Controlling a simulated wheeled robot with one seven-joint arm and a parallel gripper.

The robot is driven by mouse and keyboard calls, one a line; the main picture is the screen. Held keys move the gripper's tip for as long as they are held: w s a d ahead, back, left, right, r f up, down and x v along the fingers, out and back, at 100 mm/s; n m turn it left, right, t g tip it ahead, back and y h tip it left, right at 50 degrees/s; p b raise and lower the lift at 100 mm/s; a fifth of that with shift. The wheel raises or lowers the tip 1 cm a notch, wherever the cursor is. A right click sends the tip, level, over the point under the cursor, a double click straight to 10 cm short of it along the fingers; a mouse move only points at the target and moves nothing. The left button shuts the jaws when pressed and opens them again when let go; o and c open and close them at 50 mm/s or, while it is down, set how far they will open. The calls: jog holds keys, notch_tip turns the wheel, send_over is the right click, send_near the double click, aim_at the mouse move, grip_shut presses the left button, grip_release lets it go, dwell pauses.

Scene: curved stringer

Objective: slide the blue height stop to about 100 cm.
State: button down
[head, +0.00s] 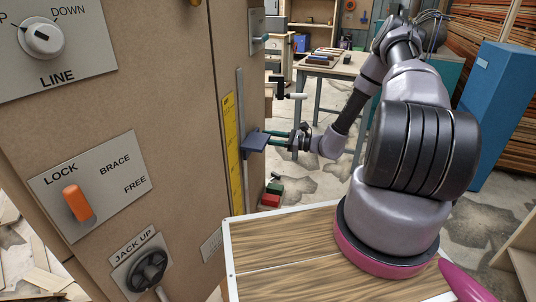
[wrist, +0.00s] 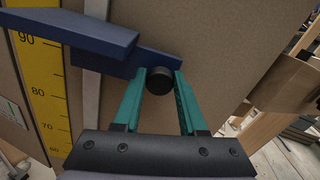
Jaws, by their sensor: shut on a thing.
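The blue height stop (head: 254,142) sits on a vertical rail on the side of the brown panel. In the wrist view the stop (wrist: 85,38) has a flat blue plate and a round black knob (wrist: 159,80). The yellow scale (head: 233,150) runs beside the rail. In the wrist view the scale (wrist: 38,85) shows 90, 80, 70 and a lower mark; the plate crosses it just above the 90 label. The scale above the plate is hidden. My gripper (wrist: 160,76) has its teal fingers on both sides of the knob, shut on it. It also shows in the head view (head: 272,138).
The panel face carries a LINE dial (head: 42,39), an orange LOCK lever (head: 77,203) and a black JACK UP wheel (head: 147,270). A small lever fitting (head: 258,40) sits above the rail. Red and green blocks (head: 272,195) lie on the floor below. A workbench (head: 335,68) stands behind.

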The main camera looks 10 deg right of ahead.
jog(key=shift+d+r, duration=0.1)
jog(key=shift+r, duration=2.1)
jog(key=shift+c, duration=2.2)
grip_release()
jog(key=v, duration=1)
jog(key=shift+d, duration=0.4)
jog(key=shift+s, duration=0.1)
